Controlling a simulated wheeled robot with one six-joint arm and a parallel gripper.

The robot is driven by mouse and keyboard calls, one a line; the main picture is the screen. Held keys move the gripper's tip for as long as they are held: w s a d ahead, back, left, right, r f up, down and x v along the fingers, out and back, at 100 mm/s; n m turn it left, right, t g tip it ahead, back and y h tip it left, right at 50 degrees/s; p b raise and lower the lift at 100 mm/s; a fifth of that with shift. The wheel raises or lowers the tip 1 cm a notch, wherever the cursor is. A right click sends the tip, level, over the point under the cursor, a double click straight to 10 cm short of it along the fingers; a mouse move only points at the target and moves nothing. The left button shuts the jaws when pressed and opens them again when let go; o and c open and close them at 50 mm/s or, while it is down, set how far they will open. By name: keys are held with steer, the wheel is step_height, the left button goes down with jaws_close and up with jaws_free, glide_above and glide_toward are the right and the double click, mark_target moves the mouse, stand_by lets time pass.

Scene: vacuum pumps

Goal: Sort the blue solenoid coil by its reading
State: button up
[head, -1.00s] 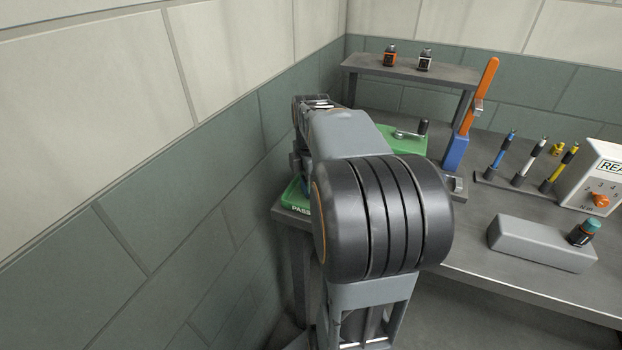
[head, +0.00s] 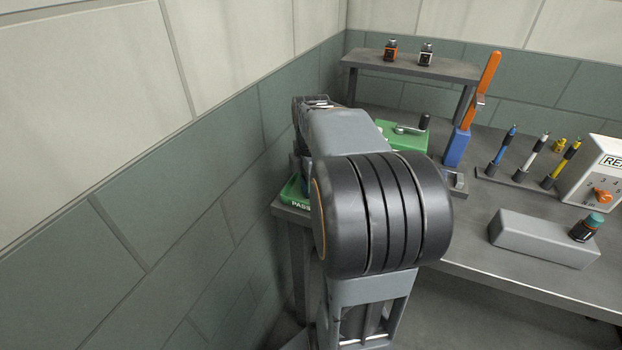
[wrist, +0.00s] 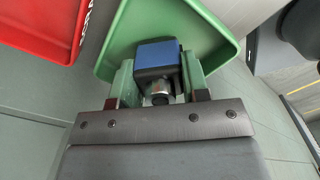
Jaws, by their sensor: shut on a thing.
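In the wrist view, my gripper (wrist: 158,92) is shut on the blue solenoid coil (wrist: 158,54), a blue block with a metal end between the two fingers. The coil is over the green tray (wrist: 118,42). I cannot tell whether it touches the tray floor. The red tray (wrist: 40,25) lies to the left. In the head view, the green tray marked PASS (head: 296,196) shows at the bench's left end, mostly behind my arm. My gripper and the coil are largely hidden there. A white reading box (head: 596,172) with an orange dial stands at the right edge.
An orange and a white coil stand on the raised shelf (head: 410,66). An orange-and-blue lever (head: 478,105) stands beside it. Blue, white and yellow probes (head: 532,160) stand in a rack. A grey block (head: 530,238) with a teal-topped part lies near the bench front. The wall is close on the left.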

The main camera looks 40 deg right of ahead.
steer(key=shift+f, duration=0.25)
stand_by(0.3)
steer(key=o, duration=1.3)
steer(key=shift+o, duration=0.2)
step_height(320, 180, up, 14)
steer(key=p, duration=0.2)
jaws_close()
stand_by(0.3)
stand_by(1.0)
